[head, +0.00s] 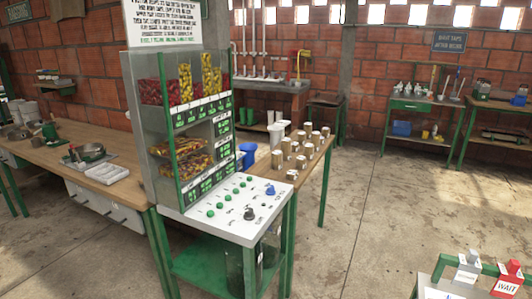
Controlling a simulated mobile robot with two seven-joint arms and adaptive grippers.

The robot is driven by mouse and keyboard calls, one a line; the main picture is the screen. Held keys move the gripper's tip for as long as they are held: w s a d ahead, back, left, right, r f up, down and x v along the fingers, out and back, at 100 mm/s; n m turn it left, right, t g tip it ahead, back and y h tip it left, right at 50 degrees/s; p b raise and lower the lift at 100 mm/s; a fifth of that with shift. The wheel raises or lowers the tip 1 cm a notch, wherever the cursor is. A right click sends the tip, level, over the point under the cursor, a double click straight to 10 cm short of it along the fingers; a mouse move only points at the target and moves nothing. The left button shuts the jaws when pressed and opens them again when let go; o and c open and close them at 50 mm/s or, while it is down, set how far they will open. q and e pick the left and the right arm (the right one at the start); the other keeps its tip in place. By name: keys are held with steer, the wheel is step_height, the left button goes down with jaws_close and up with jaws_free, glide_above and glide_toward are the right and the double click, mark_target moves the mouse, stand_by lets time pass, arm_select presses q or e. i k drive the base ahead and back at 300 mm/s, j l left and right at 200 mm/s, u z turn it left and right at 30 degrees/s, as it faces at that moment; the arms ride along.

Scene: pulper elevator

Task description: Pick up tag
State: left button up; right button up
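Two tag-like pieces stand at the lower right corner of the head view. One is a red block with a white label reading WAIT (507,287). The other is a grey-white block with a small label (467,270), just left of the red one; its text is too small to read. Both are at a small green-framed stand (428,289), which the picture edge cuts off. I cannot tell which piece is the task's tag. Neither of my grippers is in view.
A dispenser cabinet (150,140) with red and yellow goods and a white button panel (235,208) stands at centre left. Wooden tables (50,155) flank it, the right one bearing several cups (290,148). Open concrete floor (370,220) lies between the cabinet and the stand.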

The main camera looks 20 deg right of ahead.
mark_target(468, 272)
steer(key=i+z, duration=0.1)
steer(key=z, duration=0.3)
steer(key=i+z, duration=0.15)
steer(key=z, duration=0.25)
steer(key=i+j+z, duration=0.1)
steer(key=z, duration=0.3)
steer(key=i+j+z, duration=0.1)
steer(key=z, duration=0.3)
steer(key=j+z, duration=0.2)
steer(key=z, duration=0.2)
steer(key=i, duration=0.1)
